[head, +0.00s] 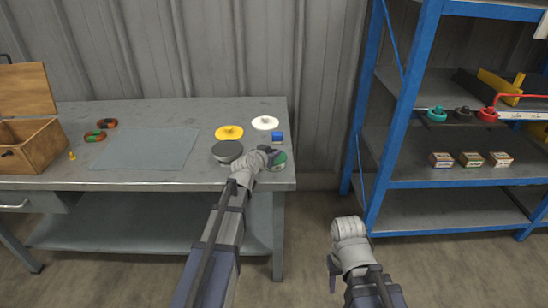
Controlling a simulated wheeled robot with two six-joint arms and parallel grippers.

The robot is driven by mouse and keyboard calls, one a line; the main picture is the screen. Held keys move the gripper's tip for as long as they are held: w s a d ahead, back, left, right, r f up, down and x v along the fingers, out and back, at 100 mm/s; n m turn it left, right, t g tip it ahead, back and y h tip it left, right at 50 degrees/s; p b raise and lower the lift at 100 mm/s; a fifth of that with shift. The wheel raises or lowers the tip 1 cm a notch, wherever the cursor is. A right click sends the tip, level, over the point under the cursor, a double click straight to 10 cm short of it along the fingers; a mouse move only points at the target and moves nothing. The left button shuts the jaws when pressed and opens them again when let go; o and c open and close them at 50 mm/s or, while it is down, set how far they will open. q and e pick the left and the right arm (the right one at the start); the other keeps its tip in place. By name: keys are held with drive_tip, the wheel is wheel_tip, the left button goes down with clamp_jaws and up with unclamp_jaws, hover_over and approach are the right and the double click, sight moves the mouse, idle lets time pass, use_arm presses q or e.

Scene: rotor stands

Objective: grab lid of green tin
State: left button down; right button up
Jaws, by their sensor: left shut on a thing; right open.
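The green tin (280,160) stands near the right front corner of the grey table and shows as a round green shape, partly hidden by my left gripper. My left gripper (270,155) is on it from the front left and is shut on its lid. The fingers cover most of the lid, so its shape is hard to see. My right gripper (333,275) is open and empty, low over the floor between table and shelf; its fingers are small and partly hidden.
Near the tin are a dark grey round tin (227,152), a yellow lid (229,132), a white lid (265,122) and a blue block (277,137). A grey mat (145,148) and wooden box (30,148) lie left. A blue shelf (400,110) stands right.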

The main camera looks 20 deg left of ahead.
use_arm(q)
drive_tip(key=shift+r, duration=0.1)
idle(0.4)
wheel_tip(320, 180, up, 10)
drive_tip(key=p, duration=1)
